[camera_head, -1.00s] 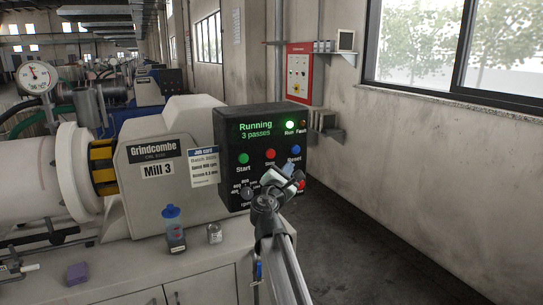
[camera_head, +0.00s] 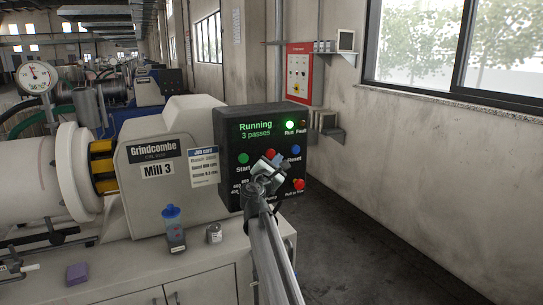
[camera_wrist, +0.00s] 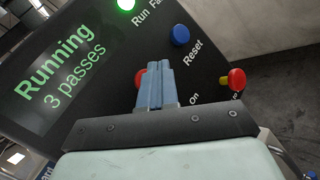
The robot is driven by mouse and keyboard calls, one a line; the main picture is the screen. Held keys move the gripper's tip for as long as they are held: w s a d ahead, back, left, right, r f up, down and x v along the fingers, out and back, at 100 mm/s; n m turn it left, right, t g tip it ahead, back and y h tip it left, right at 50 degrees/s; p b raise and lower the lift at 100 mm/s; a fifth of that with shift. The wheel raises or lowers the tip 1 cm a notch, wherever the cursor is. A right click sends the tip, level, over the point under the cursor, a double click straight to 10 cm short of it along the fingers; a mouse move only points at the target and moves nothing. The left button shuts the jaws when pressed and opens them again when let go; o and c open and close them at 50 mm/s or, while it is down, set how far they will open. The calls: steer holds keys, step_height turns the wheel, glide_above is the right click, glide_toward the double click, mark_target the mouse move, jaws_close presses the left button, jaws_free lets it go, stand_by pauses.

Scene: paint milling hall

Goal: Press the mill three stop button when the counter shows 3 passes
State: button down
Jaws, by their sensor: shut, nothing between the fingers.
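The mill three control box (camera_head: 240,133) has a lit display (camera_head: 255,130) reading "Running, 3 passes"; the wrist view shows the same words (camera_wrist: 62,78). The red stop button (camera_head: 270,153) sits between the green Start button (camera_head: 243,158) and the blue Reset button (camera_head: 294,150). My gripper (camera_head: 273,163) is shut and empty, its tips in front of the panel just below the stop button. In the wrist view the closed fingers (camera_wrist: 157,68) cover much of the red button (camera_wrist: 139,77). I cannot tell whether they touch it. The stop label is hidden.
A red pull-type knob with a yellow base (camera_head: 298,184) is at the panel's lower right. The green Run lamp (camera_head: 290,125) is lit. A blue-capped bottle (camera_head: 172,222) and a small jar (camera_head: 214,234) stand on the cabinet. Open floor lies to the right.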

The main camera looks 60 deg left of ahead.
steer(key=shift+a, duration=0.75)
steer(key=shift+a, duration=0.15)
stand_by(1.4)
steer(key=shift+a, duration=0.3)
steer(key=shift+a, duration=0.45)
stand_by(1.1)
steer(key=shift+d, duration=0.9)
steer(key=shift+d, duration=0.1)
steer(key=d, duration=0.4)
steer(key=shift+d, duration=0.4)
